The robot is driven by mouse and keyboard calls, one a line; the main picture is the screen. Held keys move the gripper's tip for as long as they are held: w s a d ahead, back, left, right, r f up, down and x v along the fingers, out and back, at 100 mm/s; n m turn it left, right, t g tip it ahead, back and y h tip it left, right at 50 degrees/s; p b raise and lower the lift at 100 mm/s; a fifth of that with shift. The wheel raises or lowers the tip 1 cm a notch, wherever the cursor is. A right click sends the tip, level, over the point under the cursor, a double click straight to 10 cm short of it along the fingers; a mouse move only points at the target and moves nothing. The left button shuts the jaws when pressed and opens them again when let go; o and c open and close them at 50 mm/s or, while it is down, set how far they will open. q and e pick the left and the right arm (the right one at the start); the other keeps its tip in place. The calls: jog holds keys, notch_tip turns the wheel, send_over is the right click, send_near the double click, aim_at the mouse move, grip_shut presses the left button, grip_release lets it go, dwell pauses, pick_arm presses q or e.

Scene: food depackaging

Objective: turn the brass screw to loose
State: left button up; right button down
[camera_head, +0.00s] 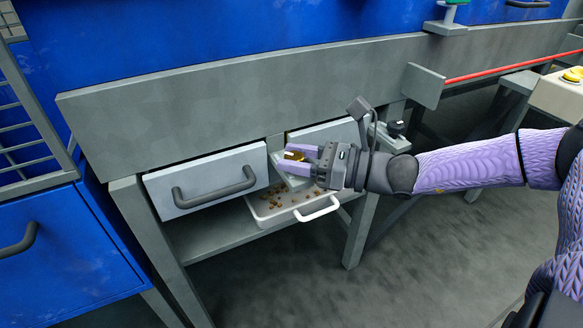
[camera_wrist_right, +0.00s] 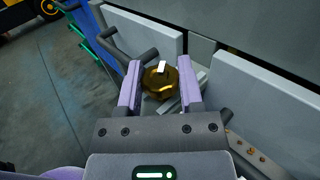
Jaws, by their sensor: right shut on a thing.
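The brass screw (camera_wrist_right: 158,84) is a round gold knob with a pale bar across its middle, set between two drawer fronts. My right gripper (camera_wrist_right: 161,80) has its two purple fingers on either side of the knob and is shut on it. In the head view the brass screw (camera_head: 294,155) shows as a small gold patch at the fingertips of my right gripper (camera_head: 298,156), partly hidden by the fingers. My left gripper is not in view.
A grey drawer front (camera_head: 207,181) with a dark handle is left of the screw. Below is a white tray (camera_head: 262,220) with small brown pieces and a white handle. Another drawer front (camera_head: 330,134) stands behind my right gripper. Open floor lies in front.

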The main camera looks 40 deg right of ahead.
jog(key=n+g+y, duration=0.1)
jog(key=n+g+y+b, duration=0.1)
jog(key=y, duration=0.1)
jog(key=shift+f+n+g, duration=0.25)
jog(key=shift+n+g, duration=0.05)
jog(key=shift+g, duration=0.1)
jog(key=shift+r+n+g+y, duration=0.15)
jog(key=shift+n+g+y, duration=0.55)
jog(key=shift+g+y, duration=0.1)
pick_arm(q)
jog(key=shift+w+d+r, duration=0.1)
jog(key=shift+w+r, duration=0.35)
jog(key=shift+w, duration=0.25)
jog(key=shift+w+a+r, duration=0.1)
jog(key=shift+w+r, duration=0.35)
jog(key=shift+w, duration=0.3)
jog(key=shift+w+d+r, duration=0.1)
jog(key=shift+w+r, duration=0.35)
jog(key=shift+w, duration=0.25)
pick_arm(e)
jog(key=shift+w+r+n+g+y, duration=0.1)
jog(key=shift+n+g+y, duration=0.9)
jog(key=shift+g, duration=0.5)
jog(key=shift+r+n, duration=0.1)
jog(key=shift+n, duration=0.2)
jog(key=shift+c, duration=1.2)
grip_release()
